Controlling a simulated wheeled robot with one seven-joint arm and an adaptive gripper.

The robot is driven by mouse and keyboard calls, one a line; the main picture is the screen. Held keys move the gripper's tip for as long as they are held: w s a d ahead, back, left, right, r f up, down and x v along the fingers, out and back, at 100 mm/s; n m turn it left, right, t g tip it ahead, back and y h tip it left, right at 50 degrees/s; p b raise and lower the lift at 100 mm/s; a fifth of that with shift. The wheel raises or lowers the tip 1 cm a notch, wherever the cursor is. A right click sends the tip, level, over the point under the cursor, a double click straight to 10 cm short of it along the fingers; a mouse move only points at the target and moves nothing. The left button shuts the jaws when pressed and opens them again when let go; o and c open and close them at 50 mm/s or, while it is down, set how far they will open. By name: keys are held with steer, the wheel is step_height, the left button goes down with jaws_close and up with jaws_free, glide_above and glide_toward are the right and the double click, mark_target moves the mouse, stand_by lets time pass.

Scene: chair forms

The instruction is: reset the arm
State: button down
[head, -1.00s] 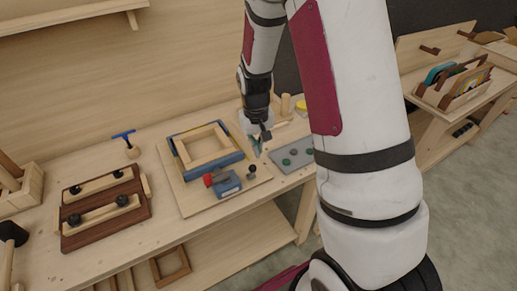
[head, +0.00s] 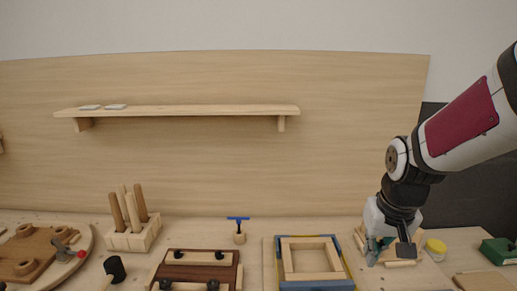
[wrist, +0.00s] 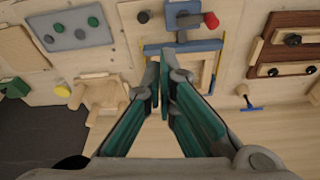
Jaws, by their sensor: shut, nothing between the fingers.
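My gripper (head: 378,250) hangs from the arm at the right of the head view, fingers pointing down over the right part of the workbench (head: 255,255). In the wrist view its two green-padded fingers (wrist: 163,85) are closed together with nothing between them. They appear above the bench, beside the light wooden frame with blue edging (head: 335,272), which also shows in the wrist view (wrist: 212,44). I cannot tell the exact height of the fingertips.
A pale wooden piece (wrist: 100,97) and a yellow round item (head: 436,246) are near the gripper. A shelf (head: 190,111) juts from the back panel.

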steer(key=s+a+r+n+t+b, duration=0.1)
steer(key=s+a+r+t+b, duration=0.1)
steer(key=s+r, duration=0.5)
steer(key=shift+s+a+r+t+b, duration=0.2)
steer(key=shift+s+a+t+b, duration=0.35)
steer(key=shift+s+a, duration=1.4)
steer(key=shift+s+d, duration=0.5)
steer(key=shift+d, duration=0.05)
